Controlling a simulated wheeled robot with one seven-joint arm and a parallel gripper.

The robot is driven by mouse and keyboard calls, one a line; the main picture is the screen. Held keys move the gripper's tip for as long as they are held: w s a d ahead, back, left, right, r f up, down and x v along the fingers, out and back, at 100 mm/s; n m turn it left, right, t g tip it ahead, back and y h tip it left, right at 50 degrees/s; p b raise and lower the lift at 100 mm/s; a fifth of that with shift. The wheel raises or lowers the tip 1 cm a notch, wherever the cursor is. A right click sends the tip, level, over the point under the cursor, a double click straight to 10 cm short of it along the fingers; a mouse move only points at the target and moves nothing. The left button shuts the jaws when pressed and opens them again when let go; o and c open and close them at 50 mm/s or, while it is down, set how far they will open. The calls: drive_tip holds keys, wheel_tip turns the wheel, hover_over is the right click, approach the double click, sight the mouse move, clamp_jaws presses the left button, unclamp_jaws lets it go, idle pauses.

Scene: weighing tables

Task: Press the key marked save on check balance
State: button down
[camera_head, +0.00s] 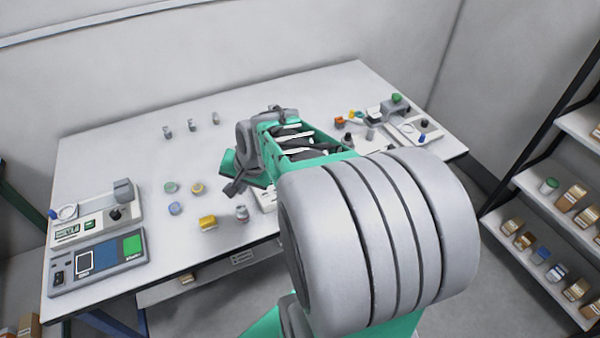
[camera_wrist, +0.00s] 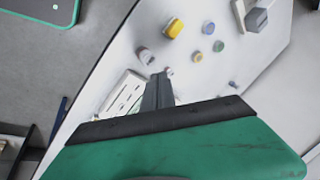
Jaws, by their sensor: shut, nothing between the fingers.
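My gripper (camera_head: 234,188) is shut and empty, pointing down over the front middle of the table. Its closed fingers (camera_wrist: 158,80) show in the wrist view beside a white device with a row of marks. That white device (camera_wrist: 112,98) is partly hidden by my gripper; in the head view only a white corner (camera_head: 264,199) shows beside my arm. A balance with a lit green display (camera_head: 68,232) stands at the table's left end. Another white device with a pan (camera_head: 412,130) stands at the right end. No label reading save or check is legible, so I cannot tell which is the check balance.
A grey panel (camera_head: 100,264) with a switch and green pad lies at the front left. Shelves (camera_head: 545,210) stand at the right. The table's back left is mostly clear.

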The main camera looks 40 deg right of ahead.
drive_tip(key=d+f+m+t+p, duration=0.1)
drive_tip(key=d+m+t+p, duration=0.1)
drive_tip(key=d+m, duration=0.6)
drive_tip(key=d+f+m+t+h+p, duration=0.1)
drive_tip(key=d+m+t+p, duration=0.1)
drive_tip(key=d+m, duration=0.7)
drive_tip(key=d, duration=0.4)
drive_tip(key=shift+d+f+m+p, duration=0.2)
drive_tip(key=shift+f+m+p, duration=0.1)
drive_tip(key=shift+f+p, duration=0.05)
drive_tip(key=shift+w+f, duration=0.1)
wheel_tip(320, 180, down, 8)
drive_tip(key=b, duration=0.7)
drive_tip(key=shift+f, duration=0.3)
drive_tip(key=shift+f+b, duration=0.3)
drive_tip(key=shift+f, duration=0.1)
